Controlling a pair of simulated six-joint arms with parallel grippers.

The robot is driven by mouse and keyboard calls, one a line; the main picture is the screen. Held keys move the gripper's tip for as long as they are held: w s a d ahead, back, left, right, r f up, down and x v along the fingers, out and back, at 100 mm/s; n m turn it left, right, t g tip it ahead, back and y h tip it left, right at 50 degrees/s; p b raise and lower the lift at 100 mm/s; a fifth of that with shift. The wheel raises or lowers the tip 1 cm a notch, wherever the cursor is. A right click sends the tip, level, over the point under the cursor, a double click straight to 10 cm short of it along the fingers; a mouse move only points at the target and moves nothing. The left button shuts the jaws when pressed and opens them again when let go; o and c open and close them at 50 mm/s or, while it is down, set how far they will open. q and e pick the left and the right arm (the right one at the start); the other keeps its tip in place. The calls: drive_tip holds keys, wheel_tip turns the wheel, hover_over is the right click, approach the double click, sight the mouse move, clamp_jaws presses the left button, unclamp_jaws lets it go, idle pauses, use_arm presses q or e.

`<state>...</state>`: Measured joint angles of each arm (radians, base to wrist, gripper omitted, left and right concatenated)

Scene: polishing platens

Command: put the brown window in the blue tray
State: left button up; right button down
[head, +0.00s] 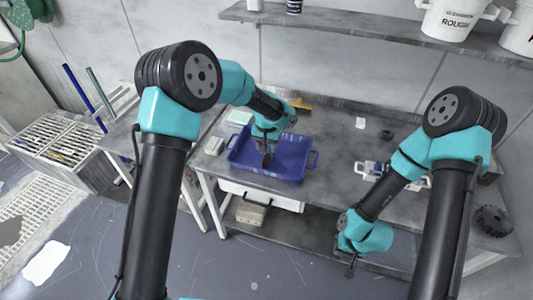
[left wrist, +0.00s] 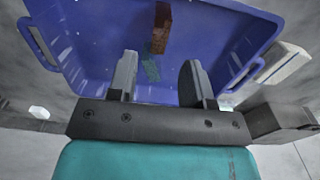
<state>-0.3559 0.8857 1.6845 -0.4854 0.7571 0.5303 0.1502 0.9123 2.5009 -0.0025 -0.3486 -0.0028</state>
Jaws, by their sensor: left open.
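The blue tray (head: 290,163) sits on the grey workbench and fills the upper part of the left wrist view (left wrist: 85,60). The brown window (head: 266,161) is a small dark brown piece inside the tray's outline. In the left wrist view the brown window (left wrist: 161,30) lies beyond my fingertips, apart from both fingers. I cannot tell whether it rests flat on the tray floor. My left gripper (left wrist: 158,65) is open and empty over the tray; the arm partly hides it in the head view. My right gripper (head: 350,268) hangs low in front of the bench, its jaws too small to read.
A small teal patch (left wrist: 151,69) shows on the tray between my fingers. A pale block (head: 214,145) lies left of the tray, and a white and blue item (head: 370,169) lies to the right. A shelf (head: 350,37) with buckets runs above the bench.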

sight(267, 157)
use_arm(q)
wheel_tip(267, 157, up, 6)
drive_tip(key=shift+r, duration=0.15)
idle(0.6)
